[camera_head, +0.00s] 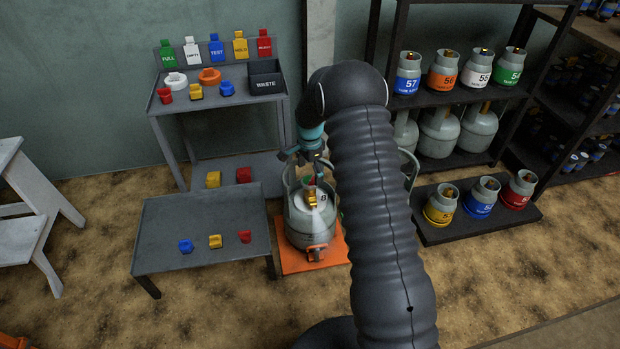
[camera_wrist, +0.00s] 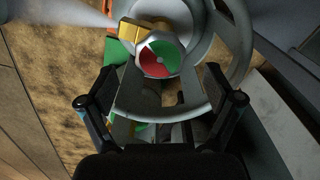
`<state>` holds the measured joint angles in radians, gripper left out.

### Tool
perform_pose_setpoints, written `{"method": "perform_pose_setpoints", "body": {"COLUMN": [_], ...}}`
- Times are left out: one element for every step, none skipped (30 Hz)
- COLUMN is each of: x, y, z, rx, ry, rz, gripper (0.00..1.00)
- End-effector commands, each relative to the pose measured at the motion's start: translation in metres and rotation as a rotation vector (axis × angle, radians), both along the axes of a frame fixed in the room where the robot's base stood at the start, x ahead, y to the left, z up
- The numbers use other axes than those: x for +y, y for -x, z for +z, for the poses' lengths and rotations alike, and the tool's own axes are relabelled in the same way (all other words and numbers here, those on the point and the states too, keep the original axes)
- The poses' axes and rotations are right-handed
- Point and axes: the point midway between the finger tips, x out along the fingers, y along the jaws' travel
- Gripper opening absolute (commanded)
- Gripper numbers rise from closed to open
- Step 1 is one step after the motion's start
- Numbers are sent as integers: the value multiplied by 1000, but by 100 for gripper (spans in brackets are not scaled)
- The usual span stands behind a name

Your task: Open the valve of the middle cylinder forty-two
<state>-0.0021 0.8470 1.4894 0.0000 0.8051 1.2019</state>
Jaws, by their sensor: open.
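A grey gas cylinder (camera_head: 300,228) stands upright on an orange base, below my gripper (camera_head: 307,178). Its number cannot be read here. A brass valve (camera_head: 312,198) sits at its top. In the wrist view, the brass valve body (camera_wrist: 130,33) carries a round red-and-green knob (camera_wrist: 158,60) inside the cylinder's grey collar (camera_wrist: 205,62). A pale cone-shaped streak (camera_wrist: 60,12) spreads left from the valve. My gripper (camera_wrist: 162,105) is open, its fingers apart on either side and below the knob in the picture, with nothing held.
A low grey table (camera_head: 205,225) with small coloured caps stands left of the cylinder. A taller bench (camera_head: 225,103) with tags and a waste bin (camera_head: 265,78) is behind. My arm hides part of another cylinder (camera_head: 408,170). Racks of cylinders (camera_head: 463,95) stand right.

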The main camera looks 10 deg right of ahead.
Motion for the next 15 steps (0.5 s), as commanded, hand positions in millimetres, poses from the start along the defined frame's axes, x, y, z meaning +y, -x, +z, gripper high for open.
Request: {"method": "perform_pose_setpoints", "body": {"x": [0,0,0,0,0,0,0,0,0,0,0,0,0,0,0], "y": [1,1,0,0,0,0,0,0,0,0,0,0,0,0,0], "z": [-8,-12,-16,-19,-22,-25,-26,-28,-29,-30,-31,-31,-31,-31,-31], "rx": [3,3,2,2,2,2,1,1,0,0,0,0,0,0,0], "ry": [0,0,0,0,0,0,0,0,0,0,0,0,0,0,0], "rz": [0,0,1,1,1,1,1,1,1,1,1,1,1,1,1], "gripper": [90,90,90,90,90,90,90,90,90,90,90,90,90,90,90]}}
